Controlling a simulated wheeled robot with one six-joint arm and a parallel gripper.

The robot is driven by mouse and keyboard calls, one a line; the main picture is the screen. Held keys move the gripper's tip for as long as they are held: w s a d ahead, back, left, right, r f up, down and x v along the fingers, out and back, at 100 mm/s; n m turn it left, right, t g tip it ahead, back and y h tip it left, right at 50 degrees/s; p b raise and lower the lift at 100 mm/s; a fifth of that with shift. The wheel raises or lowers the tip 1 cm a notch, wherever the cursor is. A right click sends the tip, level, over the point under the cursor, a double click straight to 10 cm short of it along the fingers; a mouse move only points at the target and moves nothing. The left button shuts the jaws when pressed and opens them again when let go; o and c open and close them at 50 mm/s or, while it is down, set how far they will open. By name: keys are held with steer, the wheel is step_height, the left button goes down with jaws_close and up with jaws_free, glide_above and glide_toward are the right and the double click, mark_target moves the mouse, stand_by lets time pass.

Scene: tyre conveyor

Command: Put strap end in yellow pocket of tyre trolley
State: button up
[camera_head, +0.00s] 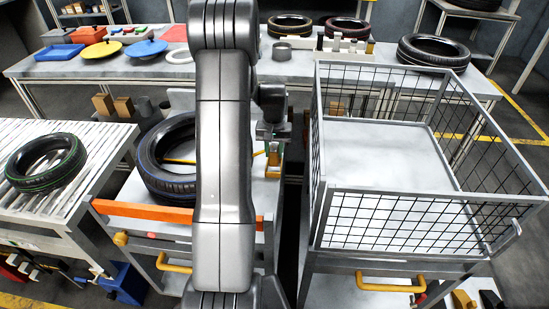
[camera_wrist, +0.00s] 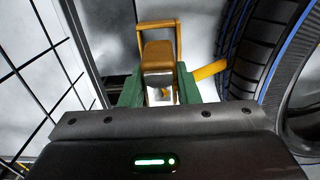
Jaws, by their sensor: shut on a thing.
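In the wrist view, my gripper (camera_wrist: 158,88) has its green fingers closed on both sides of the orange-brown strap end (camera_wrist: 158,56). The yellow pocket (camera_wrist: 158,23) shows as a squared frame just beyond and around the strap end; I cannot tell how deep the strap end sits in it. A yellow strap piece (camera_wrist: 210,70) runs right to the blue-striped tyre (camera_wrist: 262,50). In the head view, my gripper (camera_head: 272,135) is over the right side of the tyre trolley (camera_head: 150,210), right of the tyre (camera_head: 165,180). My arm hides part of the tyre and trolley.
A wire-mesh cage trolley (camera_head: 385,245) stands close on the right, with a narrow gap between. A roller conveyor (camera_head: 95,150) with a green-striped tyre (camera_head: 45,162) is at left. A long table (camera_head: 220,75) with tyres and coloured items spans the back.

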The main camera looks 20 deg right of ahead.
mark_target(274, 158)
steer(key=shift+f, duration=1.6)
steer(key=shift+f, duration=0.1)
steer(key=shift+f, duration=0.15)
steer(key=o, duration=1)
steer(key=shift+o, duration=0.2)
step_height(274, 158, up, 12)
steer(key=shift+r, duration=0.25)
